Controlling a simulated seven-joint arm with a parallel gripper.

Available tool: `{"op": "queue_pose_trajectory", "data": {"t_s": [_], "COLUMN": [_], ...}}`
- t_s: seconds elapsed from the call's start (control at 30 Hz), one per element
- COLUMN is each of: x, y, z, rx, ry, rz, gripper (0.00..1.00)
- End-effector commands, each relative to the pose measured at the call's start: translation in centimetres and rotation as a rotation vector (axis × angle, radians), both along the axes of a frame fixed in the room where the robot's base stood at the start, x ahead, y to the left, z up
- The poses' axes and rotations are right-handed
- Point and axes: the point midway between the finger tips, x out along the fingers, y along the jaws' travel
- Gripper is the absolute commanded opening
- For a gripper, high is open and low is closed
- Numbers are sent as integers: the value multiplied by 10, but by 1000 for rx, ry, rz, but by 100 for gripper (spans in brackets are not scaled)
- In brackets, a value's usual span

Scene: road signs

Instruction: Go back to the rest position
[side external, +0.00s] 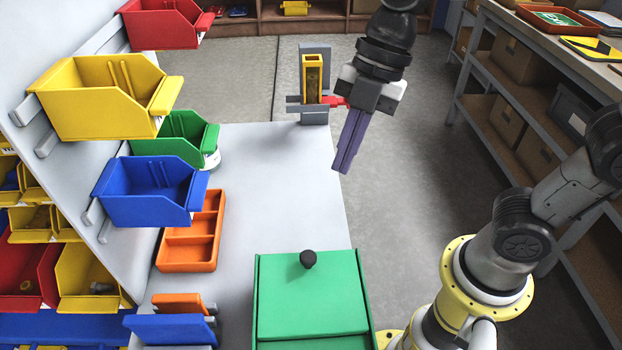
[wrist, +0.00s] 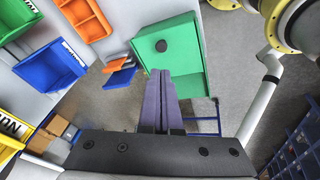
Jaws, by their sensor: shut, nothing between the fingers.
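My gripper (side external: 342,170) hangs above the right edge of the grey table (side external: 280,180), fingers pointing down. Its purple fingers are shut with nothing between them.
A green box (side external: 308,290) with a black knob stands at the table's front. An orange tray (side external: 192,240) lies left. Blue (side external: 150,190), yellow (side external: 95,95), green and red bins hang at the left. A yellow dispenser (side external: 313,75) stands at the back. The table's middle is clear.

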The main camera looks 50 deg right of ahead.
Motion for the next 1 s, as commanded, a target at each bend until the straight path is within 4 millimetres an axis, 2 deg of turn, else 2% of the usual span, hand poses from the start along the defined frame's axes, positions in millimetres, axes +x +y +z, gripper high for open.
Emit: {"op": "queue_pose_trajectory", "data": {"t_s": [0.03,0.13,0.3,0.4,0.57,0.7,0.83,1.0], "x": [-9,-28,-56,-70,-85,-88,-87,-86], "y": [-22,-58,-98,-114,-131,-137,-139,-139], "z": [8,13,10,4,-9,-20,-20,-20], "rx": [-2,1,47,93,182,242,292,313], "ry": [-31,-61,-83,-85,-65,-18,9,23], "rz": [-133,-424,-872,-1119,-1464,-1683,-1804,-1848], "gripper": [0,0,0,0,0,0,0,0]}}
